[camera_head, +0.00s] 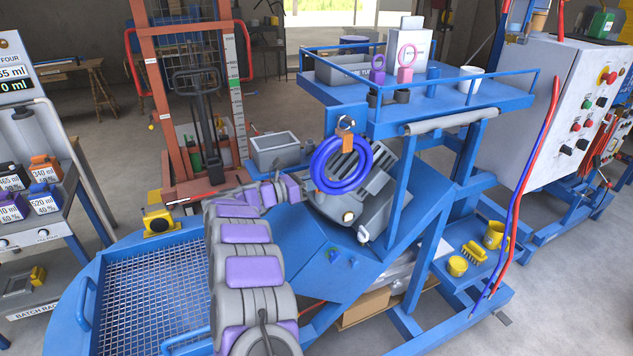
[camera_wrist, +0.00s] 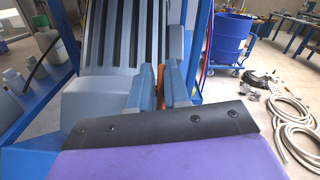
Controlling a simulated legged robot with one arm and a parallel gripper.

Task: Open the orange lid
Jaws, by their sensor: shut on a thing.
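In the wrist view my gripper (camera_wrist: 160,85) has its two grey-blue fingers close together, with a narrow strip of an orange thing (camera_wrist: 160,80) between them. Most of that thing is hidden by the fingers, so I cannot tell its full shape or how far any lid is open. A grey ribbed housing (camera_wrist: 125,35) stands right in front of the fingers. In the head view this ribbed grey housing (camera_head: 378,190) sits on the blue machine, and my arm reaches to its left side. My fingertips are not clearly visible there. A small orange piece (camera_head: 347,143) shows at the top of blue rings.
The blue rings (camera_head: 325,178) hang in front of the housing. A blue shelf (camera_head: 455,104) with cups and tools is above right. A blue mesh-topped platform (camera_head: 150,300) lies left of my arm. A blue drum (camera_wrist: 229,38) and coiled hoses (camera_wrist: 300,125) stand to the right.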

